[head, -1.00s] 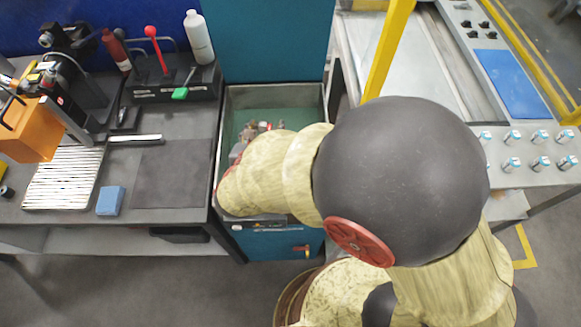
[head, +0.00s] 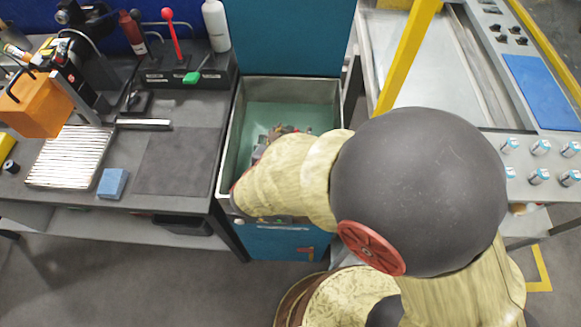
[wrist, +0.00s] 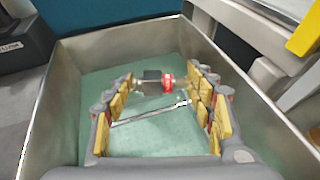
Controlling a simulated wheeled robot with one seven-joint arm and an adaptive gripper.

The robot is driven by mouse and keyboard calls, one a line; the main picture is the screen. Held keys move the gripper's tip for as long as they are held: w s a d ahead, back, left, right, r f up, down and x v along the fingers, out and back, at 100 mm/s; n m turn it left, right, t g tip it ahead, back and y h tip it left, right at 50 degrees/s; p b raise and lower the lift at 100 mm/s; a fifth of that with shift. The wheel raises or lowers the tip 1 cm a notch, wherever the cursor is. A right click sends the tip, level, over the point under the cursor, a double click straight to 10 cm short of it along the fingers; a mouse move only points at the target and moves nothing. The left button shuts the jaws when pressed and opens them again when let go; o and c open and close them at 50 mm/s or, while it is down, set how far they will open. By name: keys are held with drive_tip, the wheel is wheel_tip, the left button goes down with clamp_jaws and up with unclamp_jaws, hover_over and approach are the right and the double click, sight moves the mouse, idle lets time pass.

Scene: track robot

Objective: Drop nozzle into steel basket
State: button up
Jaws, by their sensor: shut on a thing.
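A steel-walled basin with a green floor (head: 232,135), which I take as the steel basket, stands in the middle of the head view. Its wall (wrist: 57,105) surrounds my gripper in the wrist view. My gripper (wrist: 160,80) is over the green floor, its yellow-padded fingers on either side of a small dark part with a red ring (wrist: 166,83). I take this part as the nozzle, held between the fingertips. A thin metal rod shows between the fingers; I cannot tell what it belongs to. In the head view my arm hides most of my gripper.
A workbench (head: 180,160) on the left carries a blue block (head: 112,183), a ribbed plate (head: 70,157) and an orange block (head: 38,105). A yellow post (head: 408,50) and a metal table with a blue mat (head: 545,90) stand on the right.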

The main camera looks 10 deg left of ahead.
drive_tip(key=shift+f, duration=0.3)
drive_tip(key=o, duration=1.2)
drive_tip(key=shift+o, duration=0.4)
drive_tip(key=v, duration=1.2)
